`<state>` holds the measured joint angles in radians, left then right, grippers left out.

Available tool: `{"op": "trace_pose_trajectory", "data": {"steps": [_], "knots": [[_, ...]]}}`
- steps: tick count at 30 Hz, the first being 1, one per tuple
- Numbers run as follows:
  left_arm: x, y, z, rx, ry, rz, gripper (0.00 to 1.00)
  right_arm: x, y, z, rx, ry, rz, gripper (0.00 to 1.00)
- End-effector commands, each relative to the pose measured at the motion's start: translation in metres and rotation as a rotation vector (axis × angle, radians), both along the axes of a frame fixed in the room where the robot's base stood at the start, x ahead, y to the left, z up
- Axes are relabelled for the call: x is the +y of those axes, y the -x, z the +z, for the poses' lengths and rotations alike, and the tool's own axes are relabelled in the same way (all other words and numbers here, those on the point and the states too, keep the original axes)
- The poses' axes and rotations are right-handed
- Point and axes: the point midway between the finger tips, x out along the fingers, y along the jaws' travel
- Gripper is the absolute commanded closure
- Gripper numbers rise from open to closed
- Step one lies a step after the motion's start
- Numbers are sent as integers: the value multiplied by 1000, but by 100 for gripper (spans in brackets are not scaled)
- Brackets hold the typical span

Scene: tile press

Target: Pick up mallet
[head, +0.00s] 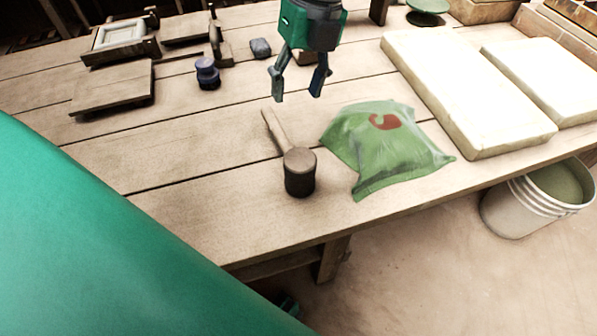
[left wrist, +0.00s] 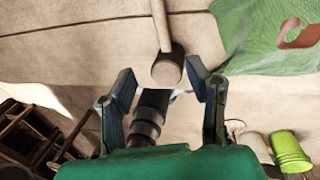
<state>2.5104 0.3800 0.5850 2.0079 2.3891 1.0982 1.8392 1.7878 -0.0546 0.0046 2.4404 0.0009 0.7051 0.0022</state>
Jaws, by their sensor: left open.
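A mallet lies on the wooden table (head: 200,215), its dark round head (head: 300,178) toward the front edge and its pale wooden handle (head: 276,130) pointing back. My left gripper (head: 297,97) is open and empty, its fingers pointing down above the table. In the head view it appears behind the mallet, near the handle's far end. In the left wrist view the mallet's head (left wrist: 167,72) shows between and just beyond the two fingertips (left wrist: 161,77), apart from them. The handle (left wrist: 160,25) runs to the top of that picture. My right gripper is not in view.
A green bag (head: 385,150) lies close to the right of the mallet. Two pale slabs (head: 465,90) lie farther right. A dark blue jar (head: 207,73) and wooden frames (head: 115,85) are at the back left. A bucket (head: 535,200) stands beyond the front edge. Table left of the mallet is clear.

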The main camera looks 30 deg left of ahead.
Motion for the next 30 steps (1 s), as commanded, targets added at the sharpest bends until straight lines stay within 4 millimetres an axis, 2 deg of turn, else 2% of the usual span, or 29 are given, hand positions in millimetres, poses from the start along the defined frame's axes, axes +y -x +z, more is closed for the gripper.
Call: {"op": "trace_pose_trajectory", "data": {"steps": [1,7,15,25,30], "knots": [[0,0,-9,-1,0,0,55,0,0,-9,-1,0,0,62],[1,3,-29,2,-1,0,55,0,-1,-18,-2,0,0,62],[7,11,-80,1,-2,-2,55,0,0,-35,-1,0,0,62],[8,15,-102,0,-1,-1,55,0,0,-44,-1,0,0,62],[6,19,-128,2,-1,-1,55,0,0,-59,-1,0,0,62]]}}
